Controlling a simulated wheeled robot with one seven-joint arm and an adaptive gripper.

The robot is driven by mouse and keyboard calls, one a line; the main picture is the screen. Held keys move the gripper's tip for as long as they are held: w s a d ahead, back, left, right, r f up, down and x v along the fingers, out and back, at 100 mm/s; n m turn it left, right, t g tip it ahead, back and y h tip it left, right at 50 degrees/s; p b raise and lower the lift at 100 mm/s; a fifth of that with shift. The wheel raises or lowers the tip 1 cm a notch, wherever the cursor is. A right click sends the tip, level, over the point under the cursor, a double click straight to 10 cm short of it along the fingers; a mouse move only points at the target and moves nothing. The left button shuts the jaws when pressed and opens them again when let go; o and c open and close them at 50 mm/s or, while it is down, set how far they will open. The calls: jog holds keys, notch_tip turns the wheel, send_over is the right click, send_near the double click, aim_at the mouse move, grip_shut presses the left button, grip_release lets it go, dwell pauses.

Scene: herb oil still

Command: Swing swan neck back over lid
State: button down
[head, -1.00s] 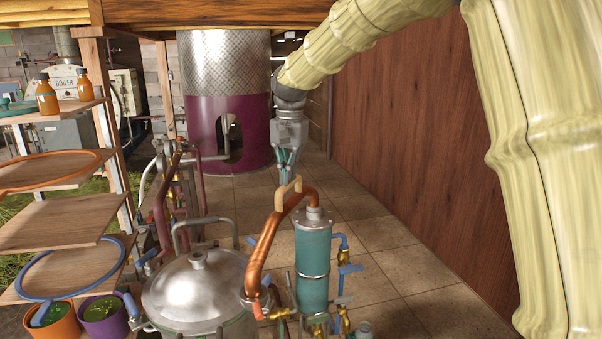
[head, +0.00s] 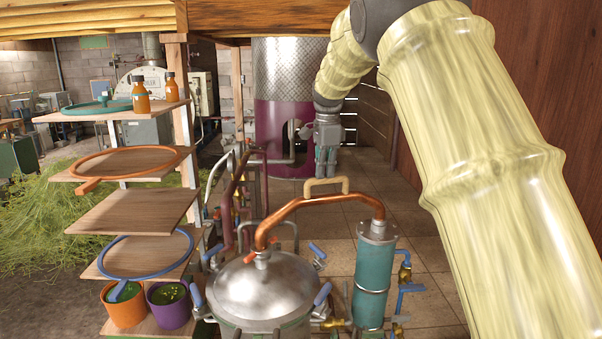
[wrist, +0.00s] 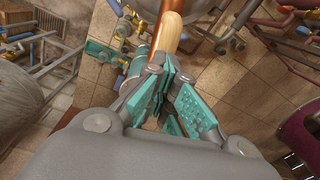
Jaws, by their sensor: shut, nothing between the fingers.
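The copper swan neck (head: 285,213) runs from the top of the teal condenser column (head: 371,278) to the middle of the still's steel lid (head: 263,288). Its free end sits over the lid's central outlet. A pale wooden handle (head: 326,186) stands on top of the pipe. My gripper (head: 326,167) is shut and empty, above and behind the handle in the head view. In the wrist view its teal fingers (wrist: 170,105) are together beside the handle (wrist: 170,32), with the copper pipe (wrist: 173,6) beyond. I cannot tell whether they touch it.
Shelves with rings, bottles and an orange pot (head: 125,305) and purple pot (head: 170,304) stand at left. A purple tower (head: 270,120) stands behind. Tiled floor is free at right.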

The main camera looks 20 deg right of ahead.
jog(key=shift+d+f, duration=0.25)
jog(key=shift+f, duration=0.2)
jog(key=shift+d+f, duration=0.2)
jog(key=shift+f, duration=0.25)
jog(key=c, duration=1.9)
grip_release()
jog(key=shift+s+a, duration=0.1)
jog(key=shift+a, duration=0.05)
jog(key=shift+c, duration=0.2)
jog(key=o, duration=0.6)
jog(key=shift+w+d+f, duration=0.25)
jog(key=shift+w+d, duration=0.2)
jog(key=shift+w, duration=0.1)
jog(key=shift+s+r, duration=0.1)
jog(key=shift+r, duration=0.15)
jog(key=shift+a, duration=0.2)
jog(key=shift+a+r, duration=0.1)
jog(key=shift+r, duration=0.1)
